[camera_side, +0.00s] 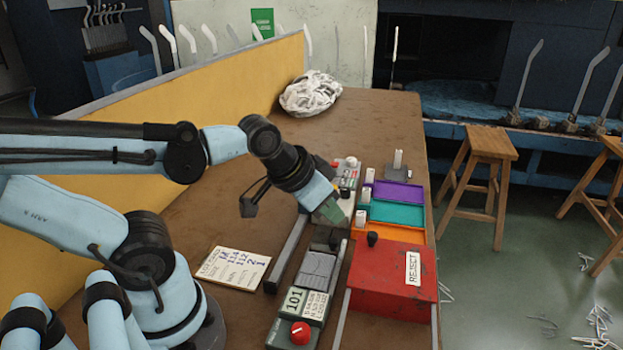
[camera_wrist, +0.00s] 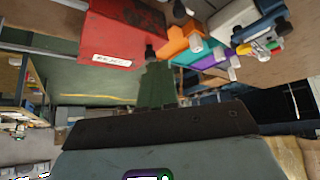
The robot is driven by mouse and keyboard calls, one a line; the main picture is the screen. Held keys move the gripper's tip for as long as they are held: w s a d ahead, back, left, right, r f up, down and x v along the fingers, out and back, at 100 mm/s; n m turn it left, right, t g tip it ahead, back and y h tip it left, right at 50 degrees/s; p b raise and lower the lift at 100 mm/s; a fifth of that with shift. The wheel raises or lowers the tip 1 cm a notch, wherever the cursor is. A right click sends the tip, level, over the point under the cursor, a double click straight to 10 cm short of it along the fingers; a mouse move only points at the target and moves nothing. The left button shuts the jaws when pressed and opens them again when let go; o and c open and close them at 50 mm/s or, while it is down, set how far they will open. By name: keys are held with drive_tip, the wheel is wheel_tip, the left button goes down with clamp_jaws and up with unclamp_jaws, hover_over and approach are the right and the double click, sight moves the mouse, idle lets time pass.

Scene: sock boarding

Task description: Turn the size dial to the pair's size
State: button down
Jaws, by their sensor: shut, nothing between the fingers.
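My gripper (camera_side: 334,211) points down and right over the row of devices at mid-table, its green fingers together and empty. The fingers also show in the wrist view (camera_wrist: 157,86). No size marks can be read on the knob. A handwritten card (camera_side: 233,268) lies on the table to the left.
A red REJECT box (camera_side: 392,279) stands at right front. Orange (camera_side: 413,232), teal (camera_side: 398,214) and purple (camera_side: 400,191) trays lie behind it. A grey rail (camera_side: 287,255) runs left of the devices. A white crumpled bundle (camera_side: 311,93) lies at the back. Left-middle table is mostly clear.

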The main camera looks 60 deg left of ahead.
idle(0.3)
drive_tip(key=c, duration=1.4)
unclamp_jaws()
drive_tip(key=shift+w+a+r, duration=0.1)
drive_tip(key=shift+w+r, duration=0.05)
drive_tip(key=shift+w, duration=0.05)
drive_tip(key=shift+c, duration=0.2)
drive_tip(key=o, duration=0.6)
drive_tip(key=shift+n+g, duration=0.4)
drive_tip(key=shift+g, duration=0.3)
drive_tip(key=w+a+r, duration=0.2)
drive_tip(key=w+r, duration=0.1)
drive_tip(key=shift+w+a, duration=0.15)
drive_tip(key=n+g, duration=0.3)
drive_tip(key=g, duration=0.3)
hover_over(346, 189)
wheel_tip(346, 189, down, 13)
drive_tip(key=shift+r, duration=0.2)
drive_tip(key=shift+c, duration=0.5)
clamp_jaws()
